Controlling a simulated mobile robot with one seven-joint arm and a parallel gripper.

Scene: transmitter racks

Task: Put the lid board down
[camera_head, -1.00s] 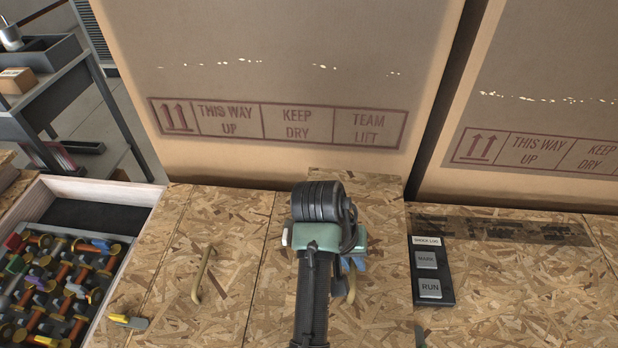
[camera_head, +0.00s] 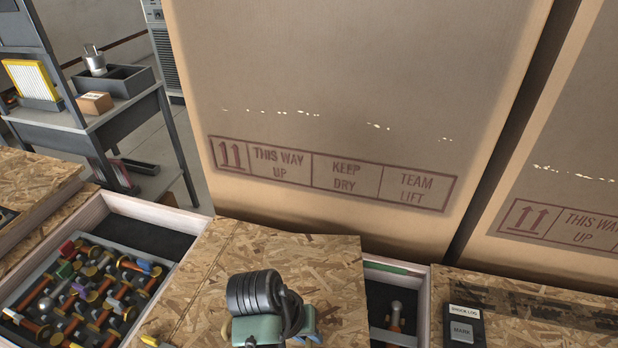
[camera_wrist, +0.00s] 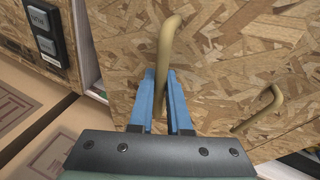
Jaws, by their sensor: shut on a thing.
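The lid board (camera_head: 318,268) is a speckled chipboard panel, seen in the middle of the head view. My gripper (camera_wrist: 162,85) is shut on its tan bar handle (camera_wrist: 165,45), with one blue finger on each side. In the head view, my gripper (camera_head: 275,328) covers the handle. The lid board lies over or very close above a neighbouring chipboard lid (camera_head: 190,285) on its left. Whether it touches that lid, I cannot tell. The neighbour's handle (camera_wrist: 262,112) shows in the wrist view.
An uncovered compartment (camera_head: 428,315) right of the lid board holds a silver-knobbed part. An open crate (camera_head: 100,212) of colourful parts is at left. Tall cartons (camera_head: 330,70) stand behind. A black button panel (camera_head: 465,325) is at right. A grey shelf cart (camera_head: 130,115) stands back left.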

